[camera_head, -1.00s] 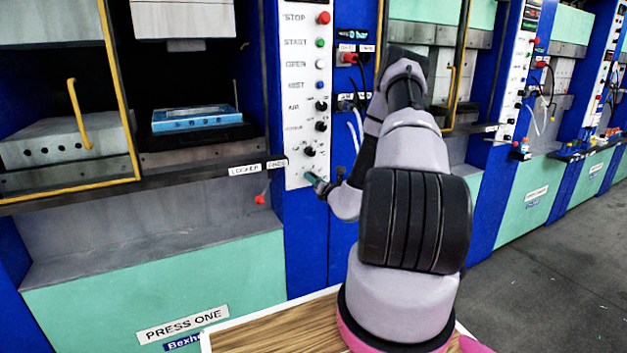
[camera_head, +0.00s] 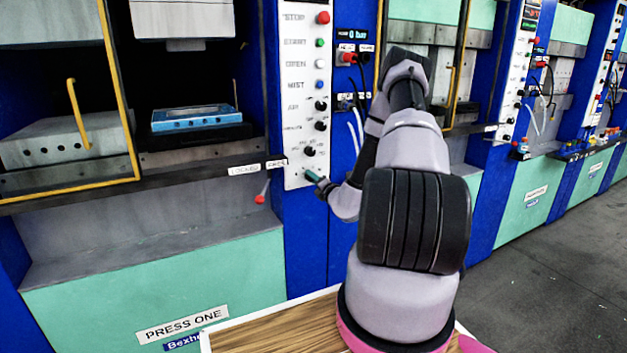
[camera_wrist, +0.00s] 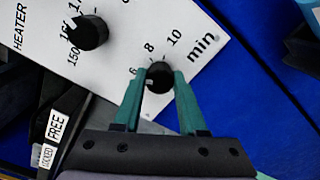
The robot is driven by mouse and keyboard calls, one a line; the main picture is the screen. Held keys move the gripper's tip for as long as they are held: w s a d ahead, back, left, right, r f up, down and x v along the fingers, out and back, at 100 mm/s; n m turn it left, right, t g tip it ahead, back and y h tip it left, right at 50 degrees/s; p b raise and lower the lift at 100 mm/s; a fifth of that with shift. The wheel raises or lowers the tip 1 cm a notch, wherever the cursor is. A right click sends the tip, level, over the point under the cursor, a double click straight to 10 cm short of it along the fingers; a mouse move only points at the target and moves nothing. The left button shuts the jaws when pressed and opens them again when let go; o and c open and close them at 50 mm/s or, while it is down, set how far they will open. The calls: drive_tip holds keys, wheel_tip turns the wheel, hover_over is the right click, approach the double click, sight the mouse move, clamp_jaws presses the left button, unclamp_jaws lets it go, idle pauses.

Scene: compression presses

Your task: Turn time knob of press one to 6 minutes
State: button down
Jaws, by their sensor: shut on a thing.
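The time knob (camera_wrist: 159,77) is a black round knob on the white panel, with 6, 8, 10 and "min" printed around it in the wrist view. My gripper (camera_wrist: 157,80) has its two green fingers on either side of this knob, shut on it. The knob's white mark shows near its lower left, close to the 6. In the head view my gripper (camera_head: 312,176) is at the bottom of the control panel (camera_head: 307,90) of press one, and the knob is hidden behind the fingers. The "PRESS ONE" label (camera_head: 183,324) is on the green front.
A heater knob (camera_wrist: 89,33) sits up and left of the time knob in the wrist view. A lever with a red end (camera_head: 261,198) hangs left of my gripper, below the LOCKED and FREE labels (camera_head: 258,168). Several buttons and knobs line the panel above.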

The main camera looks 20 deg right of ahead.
idle(0.4)
drive_tip(key=shift+c, duration=2.3)
unclamp_jaws()
drive_tip(key=s, duration=1.1)
drive_tip(key=shift+d, duration=0.2)
